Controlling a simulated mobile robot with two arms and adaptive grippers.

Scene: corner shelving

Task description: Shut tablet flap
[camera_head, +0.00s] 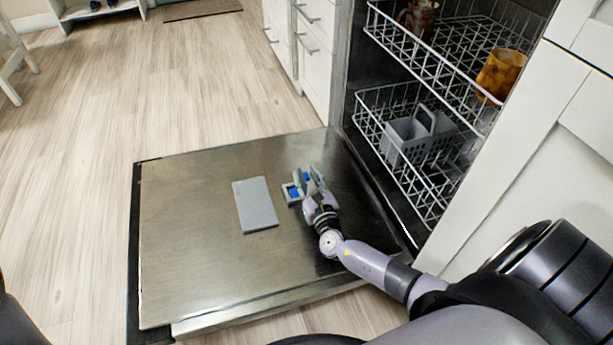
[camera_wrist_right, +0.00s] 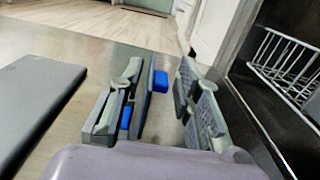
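The dishwasher door (camera_head: 190,210) is folded down flat, its inner side up. A small grey dispenser with blue parts (camera_head: 291,192) sits on it, just left of my right gripper (camera_head: 308,181). In the right wrist view, my right gripper's two fingers are apart, with one blue piece (camera_wrist_right: 160,81) showing between them and another blue piece (camera_wrist_right: 126,117) showing behind the left finger. The fingers partly hide the dispenser, so I cannot tell its flap's angle or whether they touch it. My left gripper is not in view.
A flat grey rectangular panel (camera_head: 255,205) lies on the door left of the dispenser. The lower rack (camera_head: 375,115) holds a grey cutlery basket (camera_head: 440,140). The upper rack (camera_head: 455,60) holds brownish cups. White cabinets stand on both sides. The floor at left is clear.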

